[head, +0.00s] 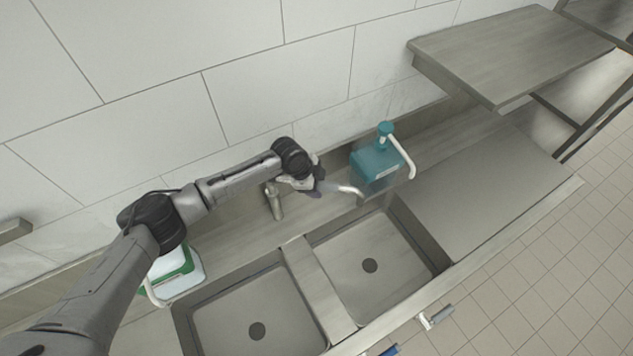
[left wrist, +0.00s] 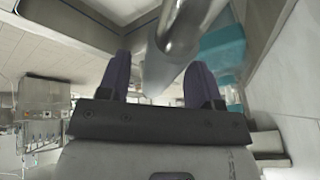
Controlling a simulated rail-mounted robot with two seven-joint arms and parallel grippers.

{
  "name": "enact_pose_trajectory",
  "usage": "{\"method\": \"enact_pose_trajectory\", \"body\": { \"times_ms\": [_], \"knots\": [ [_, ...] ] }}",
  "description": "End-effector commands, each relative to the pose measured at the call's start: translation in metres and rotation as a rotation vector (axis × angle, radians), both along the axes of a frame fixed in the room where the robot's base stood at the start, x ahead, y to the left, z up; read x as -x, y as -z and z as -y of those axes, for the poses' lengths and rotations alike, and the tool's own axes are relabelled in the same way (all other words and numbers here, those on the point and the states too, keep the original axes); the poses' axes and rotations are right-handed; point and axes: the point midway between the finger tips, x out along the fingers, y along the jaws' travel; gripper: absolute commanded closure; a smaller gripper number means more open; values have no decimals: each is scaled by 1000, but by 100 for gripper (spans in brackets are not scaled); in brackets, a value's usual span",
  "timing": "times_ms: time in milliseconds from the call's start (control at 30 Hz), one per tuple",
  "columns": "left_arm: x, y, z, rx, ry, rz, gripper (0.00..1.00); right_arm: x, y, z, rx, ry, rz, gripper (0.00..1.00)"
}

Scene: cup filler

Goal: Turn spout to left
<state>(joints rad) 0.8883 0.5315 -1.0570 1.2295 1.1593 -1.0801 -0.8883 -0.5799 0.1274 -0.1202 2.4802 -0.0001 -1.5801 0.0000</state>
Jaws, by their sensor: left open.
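The metal faucet (head: 275,201) stands behind the two sink basins. Its spout (head: 352,190) reaches right, with its end over the back edge of the right basin. My left gripper (head: 319,186) is at the spout and covers its middle part. In the left wrist view my two dark fingers (left wrist: 160,80) are apart, and the grey metal spout (left wrist: 170,60) shows between them. I cannot tell whether a finger touches it. My right gripper is in neither view.
The left basin (head: 222,306) and right basin (head: 350,247) look empty. A teal pump bottle (head: 374,165) stands right of the spout. A green and white container (head: 183,275) is at the left. A raised shelf (head: 510,50) is at upper right. The counter (head: 490,185) right of the basins is clear.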

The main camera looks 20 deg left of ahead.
Motion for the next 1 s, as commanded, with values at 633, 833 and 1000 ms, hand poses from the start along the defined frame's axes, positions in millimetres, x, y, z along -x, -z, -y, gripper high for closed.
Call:
{"method": "enact_pose_trajectory", "body": {
  "times_ms": [633, 833, 1000],
  "knots": [
    [0, 0, 0, 0, -1, 0, 93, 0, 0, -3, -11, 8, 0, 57],
    [0, 0, 0, 0, -1, 0, 100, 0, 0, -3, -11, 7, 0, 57],
    [3, 0, 0, 1, 17, -1, 100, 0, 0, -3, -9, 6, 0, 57]
  ]
}}
